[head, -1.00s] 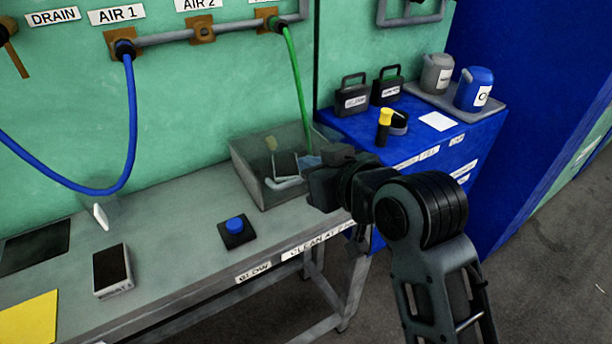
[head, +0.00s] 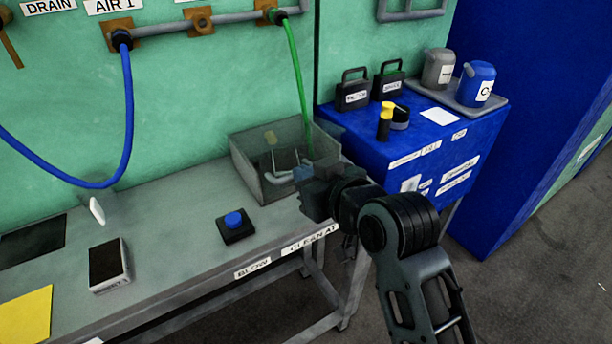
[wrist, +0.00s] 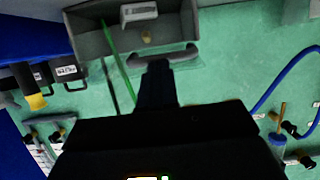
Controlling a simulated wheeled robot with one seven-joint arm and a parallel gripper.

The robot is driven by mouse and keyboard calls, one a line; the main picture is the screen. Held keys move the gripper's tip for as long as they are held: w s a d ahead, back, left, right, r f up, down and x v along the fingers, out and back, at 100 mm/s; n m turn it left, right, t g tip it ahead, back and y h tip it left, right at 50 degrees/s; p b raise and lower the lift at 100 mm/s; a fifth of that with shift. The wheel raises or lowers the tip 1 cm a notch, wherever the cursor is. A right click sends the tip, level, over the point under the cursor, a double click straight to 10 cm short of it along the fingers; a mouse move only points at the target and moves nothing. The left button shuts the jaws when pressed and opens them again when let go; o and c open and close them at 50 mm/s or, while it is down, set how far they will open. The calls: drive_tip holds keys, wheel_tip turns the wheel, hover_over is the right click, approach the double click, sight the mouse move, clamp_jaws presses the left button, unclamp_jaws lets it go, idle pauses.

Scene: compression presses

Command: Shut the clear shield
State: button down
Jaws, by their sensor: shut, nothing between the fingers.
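The clear shield (wrist: 185,78) is a see-through pane with a dark grey bar handle (wrist: 165,57), at the open bin (wrist: 90,42) in the wrist view. In the head view the grey bin (head: 272,190) stands at the right end of the bench, and a pale bent handle (head: 280,178) shows within its outline; the pane's edges are hard to make out there. My gripper (wrist: 157,68) is shut and empty, its fingertips at the handle in the wrist view; I cannot tell whether they touch. In the head view my gripper (head: 304,178) is at the bin's right front.
A green hose (head: 298,85) hangs down into the bin. A blue cabinet (head: 400,150) with cases and canisters stands to the right.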

wheel_tip(320, 180, down, 3)
drive_tip(key=shift+r+t+b, duration=0.2)
drive_tip(key=shift+t+b, duration=0.1)
drive_tip(key=shift+b, duration=0.75)
drive_tip(key=shift+f+b, duration=0.55)
drive_tip(key=shift+f, duration=0.55)
drive_tip(key=shift+r, duration=0.1)
